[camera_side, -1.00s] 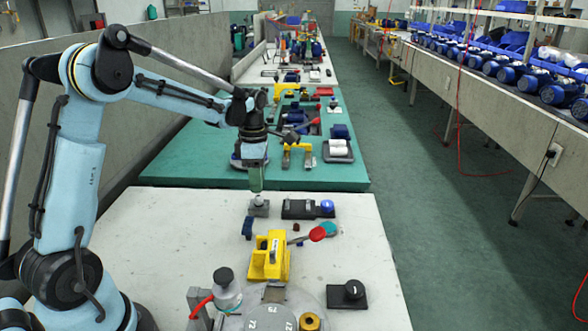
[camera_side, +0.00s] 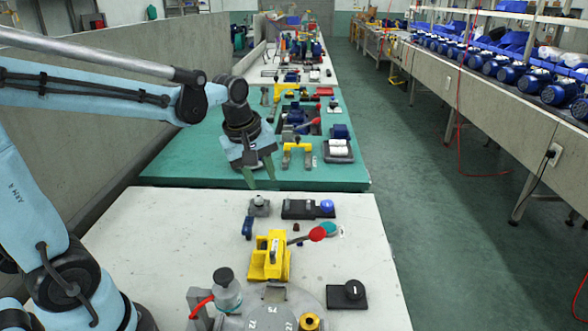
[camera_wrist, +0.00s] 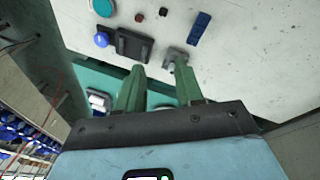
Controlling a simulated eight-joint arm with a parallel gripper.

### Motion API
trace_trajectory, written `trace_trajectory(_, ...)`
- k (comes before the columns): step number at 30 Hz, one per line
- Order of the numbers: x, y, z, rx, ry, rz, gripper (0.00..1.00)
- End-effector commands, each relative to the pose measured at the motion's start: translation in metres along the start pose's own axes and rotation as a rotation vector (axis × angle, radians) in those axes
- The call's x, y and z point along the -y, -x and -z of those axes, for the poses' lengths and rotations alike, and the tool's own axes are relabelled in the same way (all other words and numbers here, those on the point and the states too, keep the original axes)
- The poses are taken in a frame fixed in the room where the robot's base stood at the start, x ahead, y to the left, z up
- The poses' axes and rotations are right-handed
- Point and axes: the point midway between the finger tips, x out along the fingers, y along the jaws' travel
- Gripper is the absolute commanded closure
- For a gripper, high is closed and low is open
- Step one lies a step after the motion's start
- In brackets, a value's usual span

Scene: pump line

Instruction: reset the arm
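My gripper (camera_side: 262,183) is tilted, with its two green fingers apart and nothing between them. It hangs over the front edge of the green bench mat in the side view, and appears above and behind the small grey block with a knob (camera_side: 259,207). In the wrist view, the gripper (camera_wrist: 160,68) has clear space between its fingers, and the grey block (camera_wrist: 176,57) shows just beyond one fingertip. I cannot tell the exact gap between them. The block sits upright on the white bench.
Beside the block are a black fixture (camera_side: 300,209) with a blue knob (camera_side: 327,206) and a dark blue piece (camera_side: 247,228). A yellow fixture (camera_side: 268,257) with a red-tipped lever and a black-knobbed plate (camera_side: 347,294) stand nearer.

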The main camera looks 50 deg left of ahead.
Motion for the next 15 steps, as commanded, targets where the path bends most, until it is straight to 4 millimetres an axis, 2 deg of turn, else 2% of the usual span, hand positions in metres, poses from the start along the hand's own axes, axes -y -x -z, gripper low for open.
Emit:
trace_trajectory(1, 0.005, 0.006, -0.011, -0.010, -0.113, -0.029, 0.63)
trace_trajectory(9, 0.029, 0.022, -0.058, -0.117, -0.743, -0.171, 0.63)
trace_trajectory(15, 0.043, 0.022, -0.081, -0.209, -1.086, -0.233, 0.63)
